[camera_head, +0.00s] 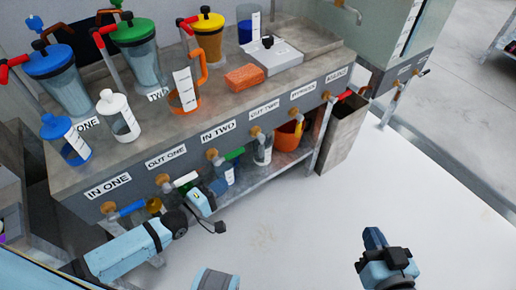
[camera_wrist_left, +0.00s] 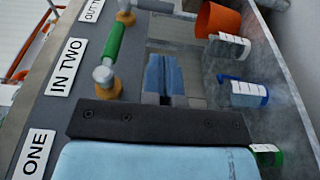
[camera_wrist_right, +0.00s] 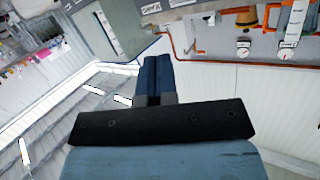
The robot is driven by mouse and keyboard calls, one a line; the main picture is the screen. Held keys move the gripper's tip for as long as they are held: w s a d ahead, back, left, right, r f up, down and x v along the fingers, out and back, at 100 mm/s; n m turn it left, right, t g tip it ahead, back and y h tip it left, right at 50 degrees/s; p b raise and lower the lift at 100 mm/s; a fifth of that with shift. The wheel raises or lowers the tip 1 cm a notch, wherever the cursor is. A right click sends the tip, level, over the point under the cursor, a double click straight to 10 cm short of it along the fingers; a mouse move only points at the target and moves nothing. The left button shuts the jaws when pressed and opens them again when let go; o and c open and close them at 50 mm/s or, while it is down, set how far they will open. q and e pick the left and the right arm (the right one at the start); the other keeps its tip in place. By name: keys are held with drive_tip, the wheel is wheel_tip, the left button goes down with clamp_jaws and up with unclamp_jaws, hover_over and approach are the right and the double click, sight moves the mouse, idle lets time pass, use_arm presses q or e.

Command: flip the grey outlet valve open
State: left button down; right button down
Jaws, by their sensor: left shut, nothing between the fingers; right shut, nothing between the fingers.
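The front panel carries a row of taps under labels. The OUT ONE tap has a pale grey-white handle (camera_head: 186,180), pointing sideways to the right. The OUT TWO tap (camera_head: 256,132) is further right; its handle colour is hard to make out. The IN TWO tap has a green handle (camera_head: 234,153), also in the left wrist view (camera_wrist_left: 115,42). My left gripper (camera_head: 218,187) is shut and empty, low in front of the panel between OUT ONE and IN TWO; its fingers (camera_wrist_left: 162,73) touch no handle. My right gripper (camera_head: 375,239) is shut and empty over the floor.
The IN ONE tap has a blue handle (camera_head: 130,208). Jugs and an orange bucket (camera_head: 288,136) stand on the shelf below. The bench top (camera_head: 150,144) holds lidded pumps, jugs and an orange sponge (camera_head: 244,77). A bin (camera_head: 342,134) stands at the bench end. Floor in front is clear.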

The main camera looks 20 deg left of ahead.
sight(260, 153)
use_arm(q)
drive_tip(key=shift+a, duration=0.1)
use_arm(e)
drive_tip(key=shift+s, duration=0.1)
